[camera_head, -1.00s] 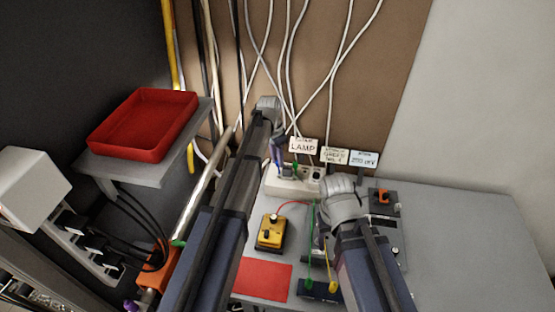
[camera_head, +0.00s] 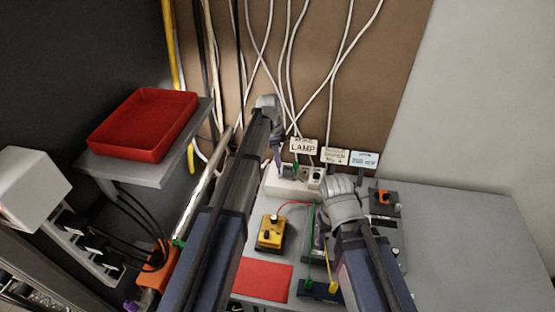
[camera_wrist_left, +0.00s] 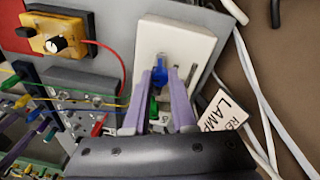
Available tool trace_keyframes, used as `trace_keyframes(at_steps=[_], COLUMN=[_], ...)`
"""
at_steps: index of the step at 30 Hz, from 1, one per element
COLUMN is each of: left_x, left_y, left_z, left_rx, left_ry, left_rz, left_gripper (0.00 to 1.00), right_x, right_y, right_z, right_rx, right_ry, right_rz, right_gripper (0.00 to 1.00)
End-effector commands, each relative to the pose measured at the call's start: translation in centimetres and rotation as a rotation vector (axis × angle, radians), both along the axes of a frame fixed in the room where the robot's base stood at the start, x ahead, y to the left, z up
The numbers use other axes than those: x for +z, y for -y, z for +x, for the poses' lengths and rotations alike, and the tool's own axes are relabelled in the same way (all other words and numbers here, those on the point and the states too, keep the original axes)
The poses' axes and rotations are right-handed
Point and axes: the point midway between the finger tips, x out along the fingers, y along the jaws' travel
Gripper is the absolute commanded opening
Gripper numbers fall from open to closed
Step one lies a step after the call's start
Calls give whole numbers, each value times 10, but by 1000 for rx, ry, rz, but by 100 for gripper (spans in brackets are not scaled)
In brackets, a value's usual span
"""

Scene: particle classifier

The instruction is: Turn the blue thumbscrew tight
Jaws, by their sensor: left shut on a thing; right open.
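The blue thumbscrew (camera_wrist_left: 158,72) stands on a white block (camera_wrist_left: 176,40) in the left wrist view. My left gripper (camera_wrist_left: 162,78) has its two purple fingers shut on the thumbscrew, one on each side. In the head view my left gripper (camera_head: 279,160) reaches down to the white block (camera_head: 290,187) at the back of the table, and the thumbscrew is hard to make out there. My right arm reaches in from below. The fingers of my right gripper are hidden behind its grey wrist in the head view.
A green knob (camera_wrist_left: 153,108) sits beside the fingers. The LAMP sign (camera_head: 303,146) and white cables stand close behind the block. A yellow box (camera_head: 271,235), a red mat (camera_head: 263,281) and wired boards lie in front.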

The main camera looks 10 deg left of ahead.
Motion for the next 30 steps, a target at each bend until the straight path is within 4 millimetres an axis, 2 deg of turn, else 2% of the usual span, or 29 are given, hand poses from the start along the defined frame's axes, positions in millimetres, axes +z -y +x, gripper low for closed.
trace_keyframes(at_steps=[18,19,27,30], left_x=[0,0,0,0], left_y=[0,0,0,0], left_z=[-1,-1,0,0], left_rx=[-36,-35,-35,-35], left_ry=[1,1,1,1], left_rz=[-2,-1,-1,-1], left_gripper=[0,27,56,56], right_x=[0,0,0,0], right_y=[0,0,0,0], right_z=[0,0,0,0], right_rx=[0,0,0,0], right_ry=[0,0,0,0], right_rz=[0,0,0,0], right_gripper=[60,60,60,60])
